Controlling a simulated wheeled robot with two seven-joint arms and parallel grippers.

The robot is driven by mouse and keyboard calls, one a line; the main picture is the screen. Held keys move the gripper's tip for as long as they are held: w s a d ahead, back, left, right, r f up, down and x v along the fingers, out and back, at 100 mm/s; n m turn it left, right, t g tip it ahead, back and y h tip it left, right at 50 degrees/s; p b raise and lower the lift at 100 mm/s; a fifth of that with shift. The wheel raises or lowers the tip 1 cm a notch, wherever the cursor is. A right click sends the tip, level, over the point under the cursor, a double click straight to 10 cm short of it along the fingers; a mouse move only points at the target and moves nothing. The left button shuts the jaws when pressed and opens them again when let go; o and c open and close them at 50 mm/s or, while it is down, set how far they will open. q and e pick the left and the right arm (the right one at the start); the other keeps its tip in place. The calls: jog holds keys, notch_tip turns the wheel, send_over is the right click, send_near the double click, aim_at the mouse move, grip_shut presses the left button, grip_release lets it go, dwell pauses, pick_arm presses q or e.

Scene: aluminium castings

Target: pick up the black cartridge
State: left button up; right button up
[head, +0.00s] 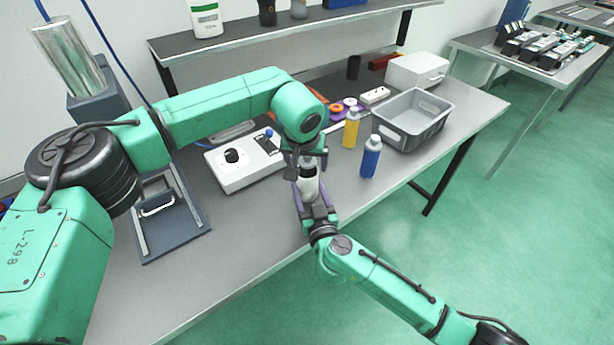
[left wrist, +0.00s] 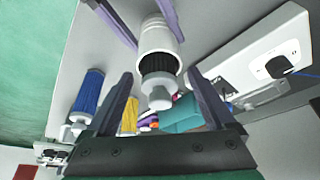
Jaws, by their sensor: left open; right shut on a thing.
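The black cartridge (left wrist: 158,64) shows in the left wrist view as a dark ribbed body with a pale nozzle. Most of it seems hidden inside a white cylinder (left wrist: 158,36), which also shows in the head view (head: 310,186). My right gripper (head: 312,200) is shut on the white cylinder, with its purple fingers on both sides, and holds it off the table near the front edge. My left gripper (left wrist: 163,92) is open above it, and the pale nozzle lies between its fingers, with no clear contact visible.
A blue cartridge (head: 370,160) and a yellow one (head: 351,131) stand on the table (head: 262,222) to the right. A grey bin (head: 412,140) is beyond them. A white device with a black knob (head: 240,172) stands left of the grippers. The table's front strip is clear.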

pick_arm(q)
grip_shut()
